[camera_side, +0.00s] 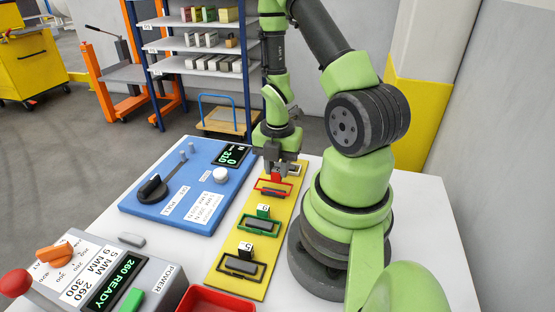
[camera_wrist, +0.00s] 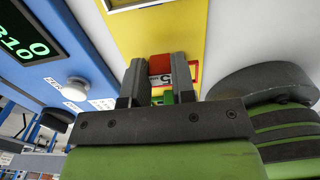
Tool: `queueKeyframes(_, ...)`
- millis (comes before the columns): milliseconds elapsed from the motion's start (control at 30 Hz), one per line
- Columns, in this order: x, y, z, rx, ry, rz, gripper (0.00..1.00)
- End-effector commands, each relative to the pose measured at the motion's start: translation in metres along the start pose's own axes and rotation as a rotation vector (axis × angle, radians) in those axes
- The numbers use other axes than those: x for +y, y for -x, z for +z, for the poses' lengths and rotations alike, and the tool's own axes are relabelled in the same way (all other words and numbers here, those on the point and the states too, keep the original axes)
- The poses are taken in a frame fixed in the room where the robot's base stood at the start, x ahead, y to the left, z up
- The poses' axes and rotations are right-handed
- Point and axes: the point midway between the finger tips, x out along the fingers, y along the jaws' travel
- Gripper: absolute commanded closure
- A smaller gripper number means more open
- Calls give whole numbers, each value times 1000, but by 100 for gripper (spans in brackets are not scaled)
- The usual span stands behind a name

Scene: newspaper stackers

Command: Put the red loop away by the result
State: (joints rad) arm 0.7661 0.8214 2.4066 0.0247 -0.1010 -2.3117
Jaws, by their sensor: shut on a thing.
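The red loop (camera_side: 261,188) is a thin rectangular frame at the far end of the yellow board (camera_side: 228,262), around or just above a grey piece. My gripper (camera_side: 276,173) points down over it and is shut on the loop's red upright block. I cannot tell whether the loop touches the board. A green loop (camera_side: 247,225) and a black loop (camera_side: 230,270) lie nearer on the board, each around a grey piece.
A blue panel (camera_side: 150,208) with a black knob, white button and lit readout stands left of the board. A red tray (camera_side: 215,301) is at the front edge. My arm's base is close on the right.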

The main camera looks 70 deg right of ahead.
Motion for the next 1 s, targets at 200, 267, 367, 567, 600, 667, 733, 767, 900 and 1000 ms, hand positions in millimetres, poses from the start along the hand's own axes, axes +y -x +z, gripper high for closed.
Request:
queueKeyframes(200, 0, -1, 0, 0, 0, 0, 100)
queueKeyframes(267, 0, -1, 0, 0, -1, 0, 100)
queueKeyframes(367, 0, -1, 0, 0, 0, 0, 100)
queueKeyframes(567, 0, -1, 0, 0, -1, 0, 100)
queueKeyframes(600, 0, -1, 0, 0, -1, 0, 100)
queueKeyframes(667, 0, -2, 0, 0, -1, 0, 100)
queueKeyframes(733, 0, -4, 0, 0, -1, -1, 100)
queueKeyframes(767, 0, -4, 0, 1, 0, -1, 100)
queueKeyframes(900, 0, -7, 0, 0, 0, 0, 100)
queueKeyframes(1000, 0, -9, 0, 0, 0, 0, 100)
